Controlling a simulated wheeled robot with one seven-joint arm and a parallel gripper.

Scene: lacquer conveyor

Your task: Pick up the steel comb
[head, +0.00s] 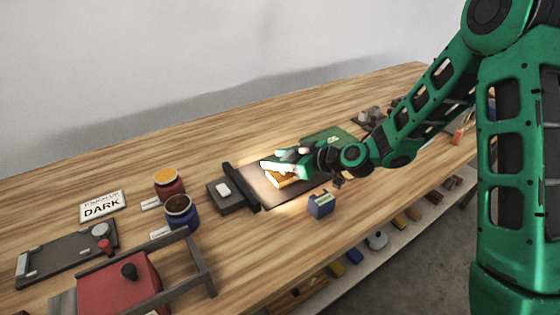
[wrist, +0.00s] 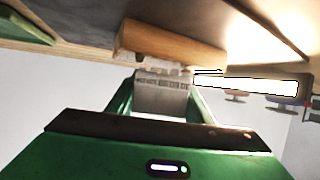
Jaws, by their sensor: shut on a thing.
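The steel comb (wrist: 163,95) is a pale grey plate with a toothed edge, seen in the wrist view between the two green fingers. My gripper (wrist: 160,84) is shut on it. A wooden block (wrist: 172,42) lies just beyond the comb's toothed edge; I cannot tell whether they touch. In the head view my gripper (head: 287,168) is low over the lit dark belt (head: 265,193), at an orange-yellow block (head: 279,181). The comb is not clear in the head view, where the gripper and glare cover that spot.
A bright lamp bar (wrist: 250,86) is close on the right in the wrist view. A blue box (head: 320,204) stands at the belt's near side. A dark box (head: 228,193), paint jars (head: 180,212) and a red press-like device (head: 120,283) stand to the left. The table's back strip is clear.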

